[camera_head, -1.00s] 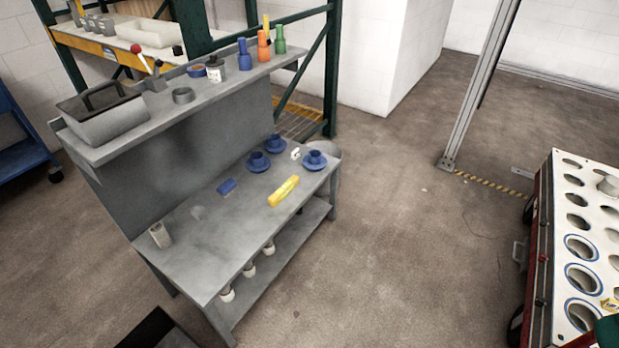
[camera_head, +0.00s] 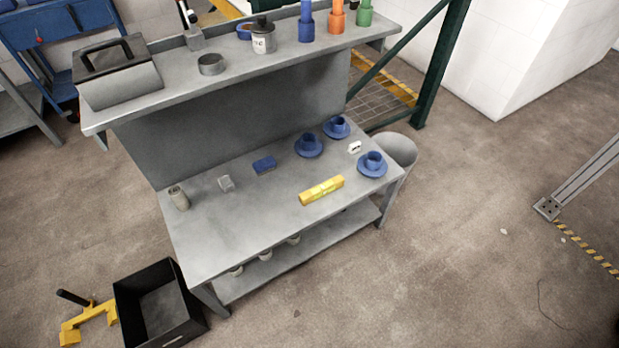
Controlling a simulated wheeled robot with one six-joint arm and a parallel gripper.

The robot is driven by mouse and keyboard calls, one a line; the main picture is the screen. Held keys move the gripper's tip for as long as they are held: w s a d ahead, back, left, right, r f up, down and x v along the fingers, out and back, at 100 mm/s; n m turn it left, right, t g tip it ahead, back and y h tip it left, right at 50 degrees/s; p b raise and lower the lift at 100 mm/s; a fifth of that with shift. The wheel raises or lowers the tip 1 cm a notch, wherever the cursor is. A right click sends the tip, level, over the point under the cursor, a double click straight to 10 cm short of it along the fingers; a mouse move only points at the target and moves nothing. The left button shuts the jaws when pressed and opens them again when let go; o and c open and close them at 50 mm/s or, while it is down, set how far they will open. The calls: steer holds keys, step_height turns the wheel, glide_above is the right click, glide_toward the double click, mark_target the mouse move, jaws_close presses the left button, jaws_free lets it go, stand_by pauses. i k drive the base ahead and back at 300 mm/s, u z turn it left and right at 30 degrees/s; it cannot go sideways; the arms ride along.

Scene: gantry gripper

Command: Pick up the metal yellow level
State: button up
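The yellow level (camera_head: 321,191) lies flat on the grey workbench (camera_head: 220,235), near its front edge and right of the middle. It is a short bar set at a slant, with its right end farther back. Nothing covers it. My gripper is not in view.
On the bench are a blue box (camera_head: 264,165), blue cup-like parts (camera_head: 372,164), a small white item (camera_head: 355,147) and a beige cylinder (camera_head: 179,198). An upper shelf (camera_head: 120,118) overhangs the back. A black crate (camera_head: 160,305) stands at front left. Floor (camera_head: 450,260) at right is clear.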

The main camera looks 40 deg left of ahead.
mark_target(317, 192)
steer(key=u, duration=0.75)
steer(key=i, duration=0.9)
steer(key=u, duration=0.95)
steer(key=i, duration=0.2)
steer(key=u, duration=0.2)
